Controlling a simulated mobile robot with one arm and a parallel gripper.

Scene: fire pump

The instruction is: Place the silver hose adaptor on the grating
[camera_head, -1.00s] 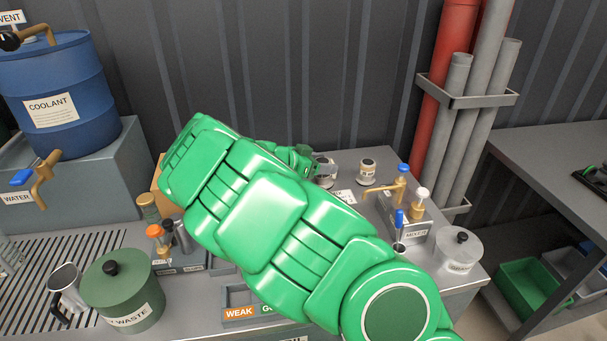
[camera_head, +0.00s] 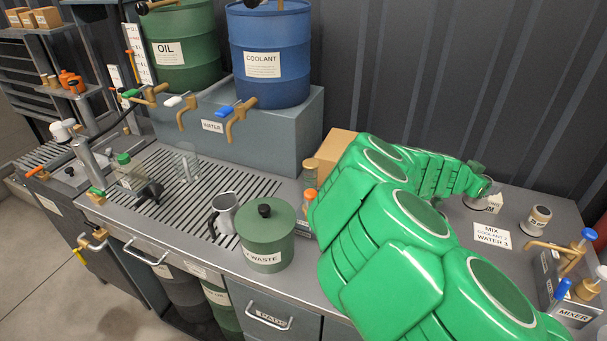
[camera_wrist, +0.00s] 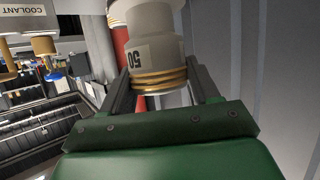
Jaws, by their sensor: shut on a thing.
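My gripper (camera_wrist: 158,88) is shut on the silver hose adaptor (camera_wrist: 152,45), a pale grey fitting with brass-coloured rings and a label reading 50. In the head view the adaptor (camera_head: 491,201) shows partly at the end of my green arm, at the back right of the bench; my fingers are largely hidden there. I cannot tell whether it touches the bench top. The grating (camera_head: 190,215) is a slatted panel in the bench, left of the waste pot and well left of my gripper.
A second labelled fitting (camera_head: 540,219) stands right of my gripper. The green waste pot (camera_head: 266,240) and metal mug (camera_head: 226,209) stand by the grating's right end. A clear beaker (camera_head: 187,163) and small bottle (camera_head: 130,172) stand toward its left. The middle slats are bare. Taps overhang behind.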

